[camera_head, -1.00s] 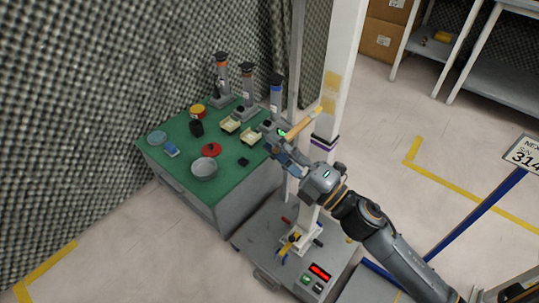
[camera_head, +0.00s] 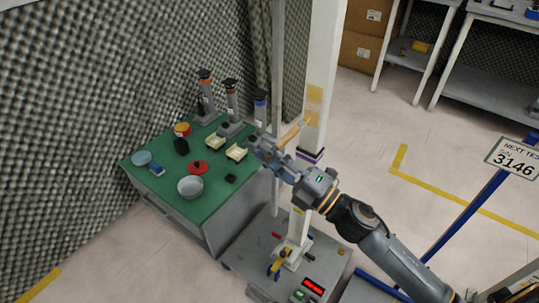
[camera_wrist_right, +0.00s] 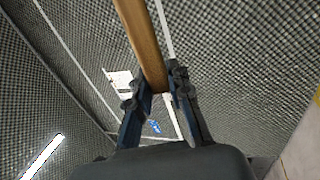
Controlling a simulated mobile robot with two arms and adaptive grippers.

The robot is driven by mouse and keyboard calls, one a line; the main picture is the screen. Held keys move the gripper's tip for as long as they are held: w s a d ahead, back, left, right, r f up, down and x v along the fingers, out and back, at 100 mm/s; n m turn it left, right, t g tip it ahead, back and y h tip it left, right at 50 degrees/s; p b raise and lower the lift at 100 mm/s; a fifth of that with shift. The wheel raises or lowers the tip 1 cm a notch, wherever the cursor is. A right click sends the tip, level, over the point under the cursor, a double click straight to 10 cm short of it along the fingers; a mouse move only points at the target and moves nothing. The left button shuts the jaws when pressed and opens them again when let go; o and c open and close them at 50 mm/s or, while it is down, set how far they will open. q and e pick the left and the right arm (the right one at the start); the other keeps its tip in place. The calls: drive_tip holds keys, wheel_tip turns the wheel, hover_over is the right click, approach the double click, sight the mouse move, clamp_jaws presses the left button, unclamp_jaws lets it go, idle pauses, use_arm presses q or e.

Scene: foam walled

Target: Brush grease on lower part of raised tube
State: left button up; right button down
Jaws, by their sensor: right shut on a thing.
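The raised tube (camera_head: 326,55) is a tall white upright column at the centre, with a purple ring (camera_head: 310,155) low on it. Yellowish patches (camera_head: 314,95) show on its face above the ring. My right gripper (camera_head: 266,148) is shut on the wooden handle of a brush (camera_head: 290,135), just left of the tube. The brush slants up to the right, its far end at the tube's left side above the ring; I cannot tell if it touches. In the right wrist view the handle (camera_wrist_right: 141,40) passes between the fingers (camera_wrist_right: 155,93). My left gripper is out of view.
A green-topped bench (camera_head: 165,195) at left holds a metal bowl (camera_head: 190,187), a red lid (camera_head: 197,168) and several bottle-like devices (camera_head: 231,100). A grey wheeled base (camera_head: 255,255) stands below the tube. A blue-posted sign (camera_head: 514,158) is at right.

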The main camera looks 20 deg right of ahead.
drive_tip(key=shift+w+d, duration=0.25)
drive_tip(key=shift+d, duration=0.05)
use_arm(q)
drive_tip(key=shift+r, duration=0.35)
use_arm(e)
drive_tip(key=shift+w+d, duration=0.25)
drive_tip(key=shift+d, duration=0.05)
drive_tip(key=shift+w+d, duration=0.15)
drive_tip(key=shift+d, duration=0.05)
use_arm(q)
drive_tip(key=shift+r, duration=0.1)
use_arm(e)
drive_tip(key=shift+r, duration=0.1)
